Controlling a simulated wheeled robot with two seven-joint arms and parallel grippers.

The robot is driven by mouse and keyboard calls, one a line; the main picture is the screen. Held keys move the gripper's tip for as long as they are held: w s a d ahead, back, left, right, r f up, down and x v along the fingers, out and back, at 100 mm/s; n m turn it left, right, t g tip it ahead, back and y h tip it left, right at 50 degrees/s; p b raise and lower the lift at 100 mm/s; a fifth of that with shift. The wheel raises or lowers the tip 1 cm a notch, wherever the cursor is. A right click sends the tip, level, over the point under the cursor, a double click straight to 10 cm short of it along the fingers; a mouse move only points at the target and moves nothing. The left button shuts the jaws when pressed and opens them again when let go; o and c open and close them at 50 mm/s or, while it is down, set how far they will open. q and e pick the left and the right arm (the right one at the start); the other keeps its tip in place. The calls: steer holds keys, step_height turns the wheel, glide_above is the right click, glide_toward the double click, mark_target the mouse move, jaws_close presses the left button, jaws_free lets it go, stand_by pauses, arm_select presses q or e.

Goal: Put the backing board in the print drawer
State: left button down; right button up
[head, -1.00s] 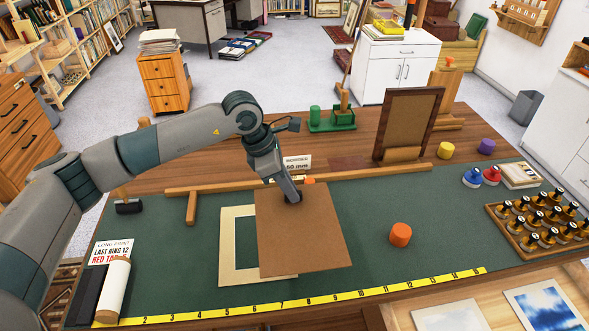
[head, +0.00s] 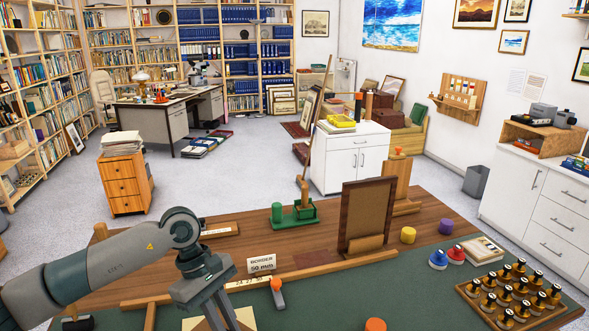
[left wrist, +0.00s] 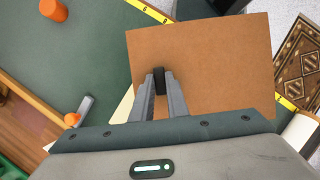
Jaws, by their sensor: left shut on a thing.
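The backing board (left wrist: 205,60) is a flat brown square, seen in the left wrist view. My left gripper (left wrist: 160,82) is shut on it near one edge. The board hangs over the green work mat (left wrist: 100,50) and covers part of the yellow ruler (left wrist: 148,10). In the head view, my left forearm and wrist (head: 205,285) come in at the lower left, but the fingertips and board are below the picture. The print drawer is in neither current view. My right gripper is not in view.
A cream window mount (head: 240,319) lies beneath my left wrist.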

arm_select(q)
steer(key=s+a+m+y, duration=0.1)
steer(key=s+a+m, duration=0.1)
steer(key=m, duration=0.1)
steer(key=s+a+m+g+y, duration=0.1)
steer(key=s+m, duration=0.2)
steer(key=s+a+r+m+g+y, duration=0.1)
steer(key=s+a+m, duration=0.1)
steer(key=s+m, duration=0.1)
steer(key=shift+a+r+m, duration=0.1)
steer(key=shift+a+m, duration=0.25)
steer(key=shift+m, duration=0.05)
steer(key=shift+s+a+r+m+y, duration=0.15)
steer(key=shift+s+a+m+y, duration=0.15)
steer(key=shift+s+a+m, duration=0.35)
steer(key=shift+w+d, duration=0.1)
steer(key=shift+d, duration=0.1)
steer(key=shift+x, duration=1.7)
steer(key=shift+d, duration=0.15)
